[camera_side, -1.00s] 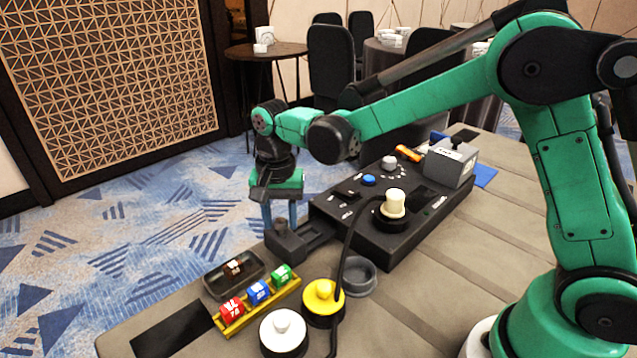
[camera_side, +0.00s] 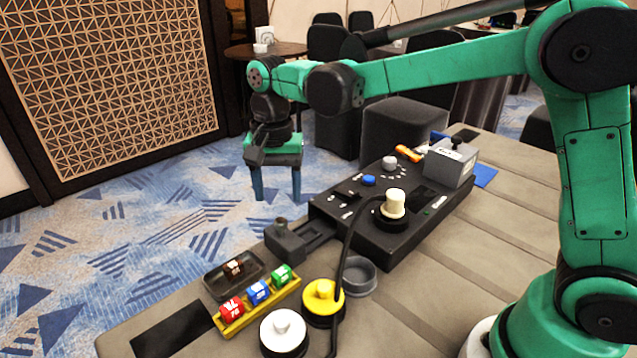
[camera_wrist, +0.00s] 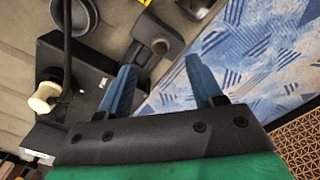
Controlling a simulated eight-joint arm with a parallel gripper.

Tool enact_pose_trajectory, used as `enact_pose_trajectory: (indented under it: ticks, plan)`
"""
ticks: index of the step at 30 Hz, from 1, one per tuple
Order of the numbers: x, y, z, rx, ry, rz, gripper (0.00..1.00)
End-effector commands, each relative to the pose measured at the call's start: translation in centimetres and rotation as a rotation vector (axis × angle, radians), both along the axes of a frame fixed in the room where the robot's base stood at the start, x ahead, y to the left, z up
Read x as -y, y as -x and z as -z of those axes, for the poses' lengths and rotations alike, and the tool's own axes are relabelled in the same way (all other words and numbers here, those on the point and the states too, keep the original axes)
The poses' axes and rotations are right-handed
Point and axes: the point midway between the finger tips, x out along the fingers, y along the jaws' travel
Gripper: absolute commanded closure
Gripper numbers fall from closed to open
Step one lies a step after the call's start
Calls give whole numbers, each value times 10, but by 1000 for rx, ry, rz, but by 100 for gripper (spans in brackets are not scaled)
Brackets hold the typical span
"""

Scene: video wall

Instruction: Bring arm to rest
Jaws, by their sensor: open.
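My gripper (camera_side: 276,198) hangs in the air at the far left end of my green arm in the side view, its two blue fingers pointing down and spread apart with nothing between them. It is above and behind the dark block with a small knob (camera_side: 285,238) at the end of the black console. In the wrist view my gripper (camera_wrist: 165,82) also shows open and empty, with the knobbed block (camera_wrist: 155,30) and blue carpet beyond the fingers.
The black console (camera_side: 375,228) carries a cream knob (camera_side: 394,203) and a grey box (camera_side: 451,163). A yellow rack (camera_side: 232,326) with red, blue and green blocks, a dark tray (camera_side: 214,287), a yellow-topped disc (camera_side: 322,302), a white-topped disc (camera_side: 283,333) and an empty grey cup (camera_side: 359,277) stand nearer.

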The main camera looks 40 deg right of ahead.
Motion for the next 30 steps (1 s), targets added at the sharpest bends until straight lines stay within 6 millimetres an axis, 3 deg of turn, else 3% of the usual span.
enact_pose_trajectory:
  ticks: [7, 11, 19, 24, 30]
  plan:
    - [1, 2, -2, 10, -1, -10, 40]
    - [10, 13, -13, 67, -8, -82, 40]
    - [41, 64, -34, 322, 39, -397, 40]
    - [55, 95, -29, 470, 127, -588, 40]
    - [64, 114, -18, 568, 219, -726, 40]
